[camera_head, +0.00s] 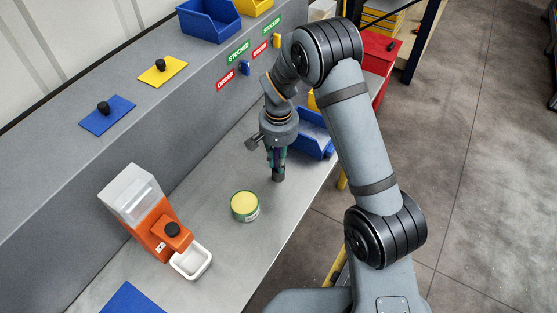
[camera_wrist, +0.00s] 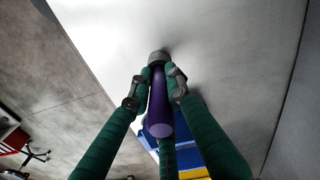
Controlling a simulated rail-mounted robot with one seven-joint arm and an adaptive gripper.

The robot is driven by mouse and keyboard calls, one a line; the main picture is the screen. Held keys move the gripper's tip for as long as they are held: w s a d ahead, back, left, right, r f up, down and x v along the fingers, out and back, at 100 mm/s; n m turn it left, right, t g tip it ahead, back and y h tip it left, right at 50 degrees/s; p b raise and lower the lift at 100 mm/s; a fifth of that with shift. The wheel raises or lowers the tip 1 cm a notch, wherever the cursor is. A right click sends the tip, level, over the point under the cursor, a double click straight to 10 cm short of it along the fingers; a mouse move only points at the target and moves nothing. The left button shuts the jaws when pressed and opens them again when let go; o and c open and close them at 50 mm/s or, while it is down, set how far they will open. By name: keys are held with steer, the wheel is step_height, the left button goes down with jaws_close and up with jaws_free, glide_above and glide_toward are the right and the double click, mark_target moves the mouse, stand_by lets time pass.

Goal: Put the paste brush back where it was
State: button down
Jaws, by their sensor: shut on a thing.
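My gripper (camera_head: 277,160) points down above the grey bench, beyond and to the right of the round tin. Its green fingers are closed around the paste brush, which has a purple handle (camera_wrist: 160,112) and a dark grey end (camera_wrist: 158,58). In the head view the brush's dark lower end (camera_head: 278,175) shows below the fingers, close to the bench top. I cannot tell whether it touches. The fingers hide part of the handle. A green tin with a yellow top (camera_head: 245,206) stands apart from the brush on the bench.
A blue bin (camera_head: 316,146) sits just behind and right of my gripper. An orange dispenser (camera_head: 162,228) with a white tray (camera_head: 191,260) stands at left. A blue mat (camera_head: 130,300) lies at the front. The raised grey ledge (camera_head: 60,180) runs along the left. The bench between tin and gripper is clear.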

steer(key=c, duration=1.6)
jaws_free()
steer(key=shift+c, duration=0.2)
step_height(320, 180, up, 12)
steer(key=shift+r, duration=0.15)
